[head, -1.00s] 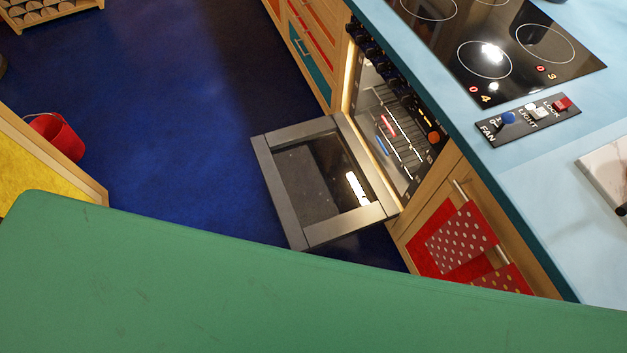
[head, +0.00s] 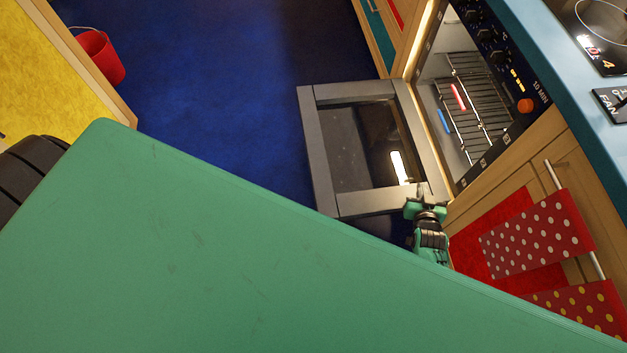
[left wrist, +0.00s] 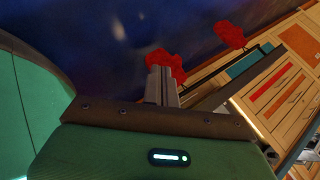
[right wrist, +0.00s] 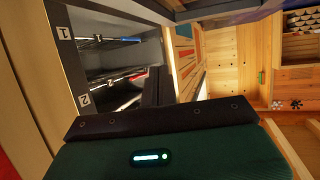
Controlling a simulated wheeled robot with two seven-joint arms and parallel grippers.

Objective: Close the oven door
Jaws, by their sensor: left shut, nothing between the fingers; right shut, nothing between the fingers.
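The oven door (head: 322,150) hangs wide open, out from the oven (head: 480,95), with its grey frame and dark glass over the blue floor. The lit oven cavity shows wire racks, and it also shows in the right wrist view (right wrist: 100,60). My right gripper (head: 424,190) is at the door's near corner, close to the hinge side; I cannot tell if it touches the door. Its fingers (right wrist: 158,86) are shut and empty beside the oven opening. My left gripper (left wrist: 163,84) shows only in its wrist view, shut and empty, away from the oven interior.
A blue counter (head: 545,60) with a cooktop (head: 600,30) runs above the oven. Dotted red towels (head: 540,235) hang on the cabinet beside it. A red bucket (head: 100,58) stands at the upper left. The blue floor (head: 220,90) beyond the door is clear.

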